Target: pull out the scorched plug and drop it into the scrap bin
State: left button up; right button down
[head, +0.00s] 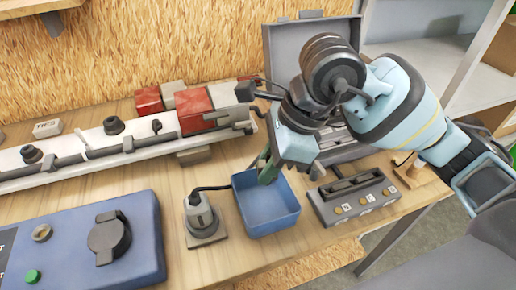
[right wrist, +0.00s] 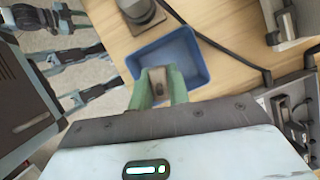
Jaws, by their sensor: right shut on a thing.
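My right gripper (head: 266,172) comes in from the right, pointing down over the blue open bin (head: 267,222). In the right wrist view its green fingers (right wrist: 158,88) are shut on a small grey-brown plug (right wrist: 158,80) with a dark spot. The plug appears over the bin opening, near its edge; its height above the floor of the bin is hard to tell. In the head view the fingers mostly hide the plug. The bin (right wrist: 188,50) looks otherwise empty. My left gripper is not seen.
A grey plug on a square base (head: 202,217) stands just left of the bin, its black cable running behind the bin. A slotted grey block (head: 354,198) is to the right. A blue box (head: 80,250) with a green button is front left. The white trailer beam (head: 75,150) lies behind.

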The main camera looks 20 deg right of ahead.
jog(key=shift+w+a+r+m, duration=0.1)
jog(key=shift+w+r+m, duration=0.15)
jog(key=shift+w+m, duration=0.25)
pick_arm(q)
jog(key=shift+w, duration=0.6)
pick_arm(e)
jog(key=shift+s, duration=0.15)
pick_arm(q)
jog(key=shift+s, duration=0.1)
